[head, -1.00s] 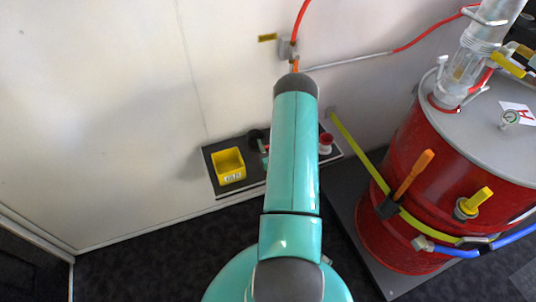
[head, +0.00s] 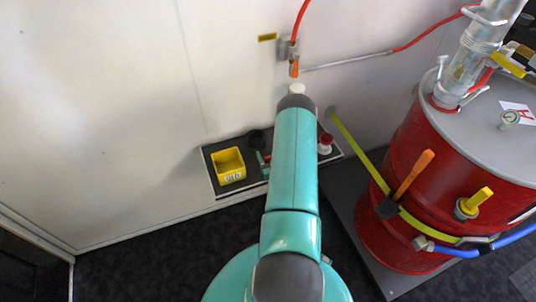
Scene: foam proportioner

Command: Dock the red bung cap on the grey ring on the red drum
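A small red cap-like piece (head: 326,139) with a white part stands at the right end of the dark shelf on the wall. It looks like the red bung cap, but it is small in view. The red drum (head: 391,232) stands at the right. A grey collar (head: 463,209) sits around the base of a yellow handle on the drum's side; I cannot tell whether it is the grey ring. My teal arm rises through the middle of the picture, left of the cap and the drum. My gripper does not show, so its state and anything in it are hidden.
A yellow bin (head: 229,166) stands on the shelf's left end. An orange handle (head: 413,175), a yellow strap (head: 358,150) and a blue hose (head: 512,236) are at the drum. A clear pipe (head: 468,65) rises from its lid. The wall at left is bare.

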